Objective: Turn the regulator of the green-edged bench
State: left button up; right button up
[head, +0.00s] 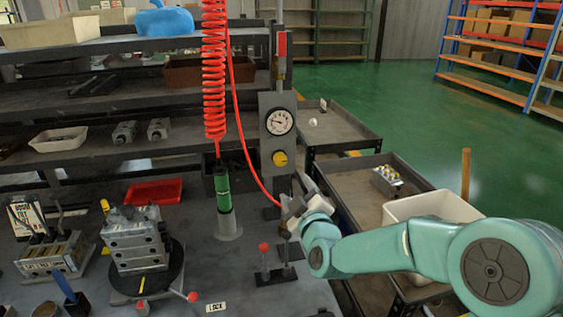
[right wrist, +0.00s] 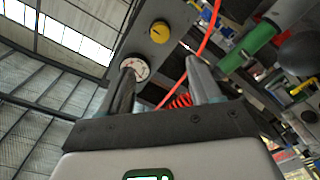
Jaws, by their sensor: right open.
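The regulator is a yellow knob (head: 280,158) on a grey upright panel (head: 267,105), below a round white gauge (head: 280,121). My right gripper (head: 291,205) is below the knob and slightly right of it, apart from it. In the right wrist view the yellow knob (right wrist: 160,32) shows beyond the open, empty fingers (right wrist: 161,66); the gauge (right wrist: 134,68) is partly behind the left finger. The panel stands on the grey bench (head: 195,262); I cannot make out a green edge on it. My left gripper is not in view.
A red coiled hose (head: 213,70) hangs left of the panel, above a green tool (head: 222,188). A thin red hose (head: 243,140) runs down near my right gripper. Valve blocks (head: 135,240) stand at the left. A trolley with a white bin (head: 430,208) is at the right.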

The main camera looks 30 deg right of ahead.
aim_at(281, 161)
jog(key=p+x, duration=0.2)
jog(key=x, duration=1.2)
jog(key=shift+s+f+p, duration=0.1)
jog(key=shift+p, duration=0.25)
jog(key=c, duration=1)
